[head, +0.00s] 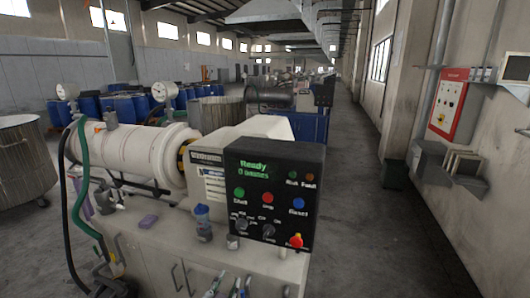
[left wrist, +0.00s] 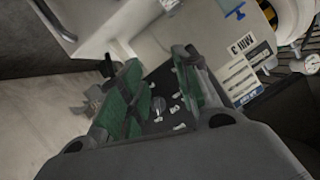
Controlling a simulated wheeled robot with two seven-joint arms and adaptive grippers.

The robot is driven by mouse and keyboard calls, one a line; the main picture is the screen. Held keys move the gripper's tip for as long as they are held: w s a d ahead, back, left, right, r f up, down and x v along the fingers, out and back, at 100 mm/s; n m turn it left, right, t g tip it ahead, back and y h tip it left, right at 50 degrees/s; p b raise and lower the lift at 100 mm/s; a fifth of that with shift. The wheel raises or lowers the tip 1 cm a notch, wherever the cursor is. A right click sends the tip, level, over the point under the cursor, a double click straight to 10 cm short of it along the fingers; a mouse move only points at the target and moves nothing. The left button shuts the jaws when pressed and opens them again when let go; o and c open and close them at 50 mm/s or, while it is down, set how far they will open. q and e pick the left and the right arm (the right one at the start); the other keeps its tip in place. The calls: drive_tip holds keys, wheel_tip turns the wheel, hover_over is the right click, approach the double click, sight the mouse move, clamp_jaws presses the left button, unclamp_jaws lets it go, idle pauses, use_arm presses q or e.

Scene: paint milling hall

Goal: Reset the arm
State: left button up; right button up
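My left gripper shows in the head view as fingertips low at the bottom edge (head: 231,288), in front of the mill bench. In the left wrist view the left gripper (left wrist: 158,100) has its two green-padded fingers apart, with nothing clearly held between them. A dark surface with small pale marks lies behind the gap; I cannot tell how far off it is. My right gripper is in neither view.
The dark control panel (head: 275,195) reads "Ready" and has coloured buttons and a red emergency knob (head: 296,241). The aisle (head: 375,240) at right is free.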

use_arm(q)
drive_tip(key=s+a+f+n+g+y, duration=0.1)
drive_tip(key=s+a+f+g, duration=0.25)
drive_tip(key=s, duration=0.25)
drive_tip(key=s+a+f+n+g, duration=0.2)
drive_tip(key=s+a+f+g, duration=0.15)
drive_tip(key=s, duration=0.25)
drive_tip(key=s+a+f+n+g+y, duration=0.1)
drive_tip(key=s+a+f+g, duration=0.25)
drive_tip(key=s, duration=0.35)
drive_tip(key=s+f+g, duration=0.1)
drive_tip(key=s+f, duration=0.2)
drive_tip(key=f, duration=3.1)
drive_tip(key=s+a+f, duration=0.2)
drive_tip(key=s+f, duration=0.7)
drive_tip(key=s, duration=0.2)
drive_tip(key=s+a+f+g, duration=0.1)
drive_tip(key=s+a+f, duration=0.1)
drive_tip(key=s+f, duration=0.8)
drive_tip(key=shift+s+a, duration=0.3)
drive_tip(key=shift+s, duration=0.15)
drive_tip(key=shift+g, duration=0.25)
